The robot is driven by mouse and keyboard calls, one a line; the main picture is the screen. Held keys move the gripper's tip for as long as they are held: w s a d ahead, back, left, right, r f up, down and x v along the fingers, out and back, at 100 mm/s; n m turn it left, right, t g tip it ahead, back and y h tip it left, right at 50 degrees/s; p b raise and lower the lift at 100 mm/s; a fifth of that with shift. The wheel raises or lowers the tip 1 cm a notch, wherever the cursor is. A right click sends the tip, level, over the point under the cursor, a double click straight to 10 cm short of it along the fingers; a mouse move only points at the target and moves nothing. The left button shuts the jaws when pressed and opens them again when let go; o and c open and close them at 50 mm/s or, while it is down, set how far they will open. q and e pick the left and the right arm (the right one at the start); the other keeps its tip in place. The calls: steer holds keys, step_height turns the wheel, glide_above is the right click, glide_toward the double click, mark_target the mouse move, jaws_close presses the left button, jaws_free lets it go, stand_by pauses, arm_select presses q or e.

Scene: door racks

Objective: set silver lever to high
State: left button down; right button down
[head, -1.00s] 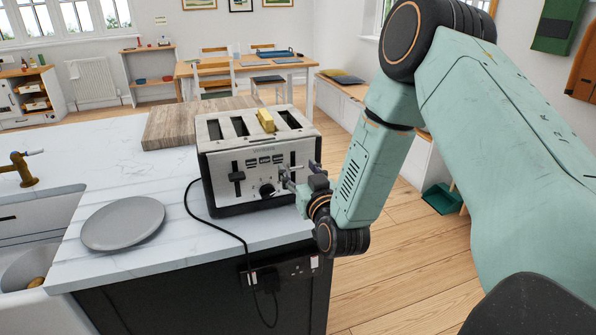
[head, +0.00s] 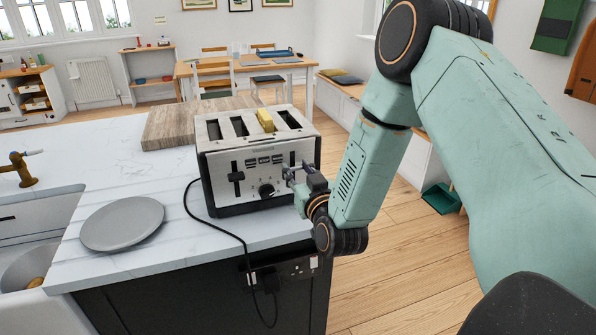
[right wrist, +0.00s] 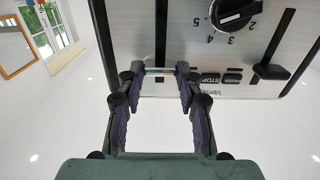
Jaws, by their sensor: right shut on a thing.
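The toaster (head: 228,160) stands on the white counter, its silver front towards me. The silver lever (right wrist: 158,70) is a short bright bar in front of a dark vertical slot in the right wrist view, where the toaster appears upside down. My right gripper (head: 296,172) is at the right part of the toaster's front. Its fingertips are shut on the silver lever, one at each end of the bar. In the head view the gripper mostly hides this lever. A black lever (head: 237,177) sits left of the dial (head: 267,190). My left gripper is not in view.
A yellow piece (head: 265,120) sticks out of a toaster slot. A wooden board (head: 180,128) lies behind the toaster, and a grey plate (head: 122,223) lies left of it. The black cord (head: 215,232) runs over the counter edge to a socket.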

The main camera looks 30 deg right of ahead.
steer(key=shift+r, duration=0.1)
stand_by(0.3)
steer(key=shift+r+p, duration=1.1)
steer(key=shift+r, duration=0.2)
steer(key=shift+w, duration=0.1)
steer(key=c, duration=0.9)
jaws_free()
steer(key=shift+f, duration=0.1)
steer(key=shift+s+a, duration=0.1)
steer(key=shift+s, duration=0.35)
steer(key=v, duration=1.1)
